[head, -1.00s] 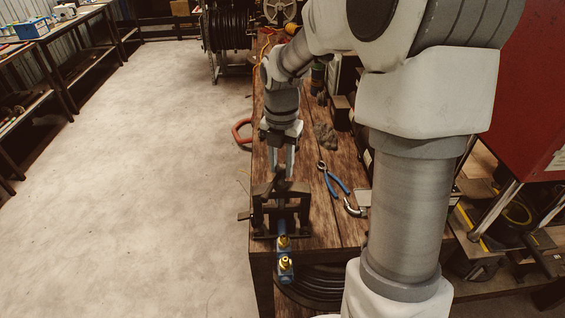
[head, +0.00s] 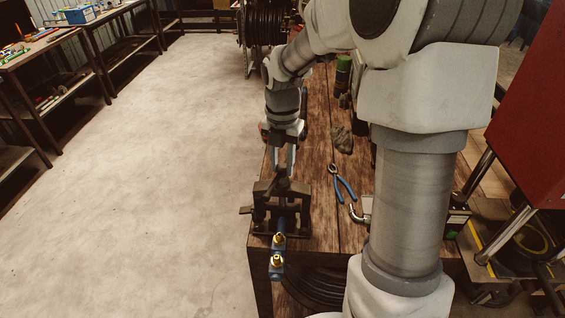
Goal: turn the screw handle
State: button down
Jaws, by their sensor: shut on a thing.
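A dark metal hose crimper (head: 282,207) stands at the near end of the wooden bench. A dark piece rises from its top, which looks like the screw handle (head: 281,184). My gripper (head: 284,170) points down from above and behind the crimper. Its fingers are shut on the upper part of the handle, which they partly hide. The handle's exact angle is hard to tell. A blue hose piece with brass fittings (head: 277,261) extends from the crimper's near side, past the bench's front edge.
Blue-handled pliers (head: 344,188) and a curved metal fitting (head: 358,214) lie right of the crimper. A red cabinet (head: 535,120) stands at the right. The floor (head: 150,190) to the left is clear.

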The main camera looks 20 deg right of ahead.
aim_at(283, 166)
jog(key=shift+s+f, duration=0.2)
jog(key=shift+f, duration=0.1)
jog(key=c, duration=0.6)
grip_release()
jog(key=shift+w+r, duration=0.1)
jog(key=shift+w, duration=0.05)
jog(key=shift+r, duration=0.15)
jog(key=shift+w+r, duration=0.1)
jog(key=shift+r, duration=0.2)
notch_tip(283, 166, up, 17)
jog(key=shift+f, duration=0.15)
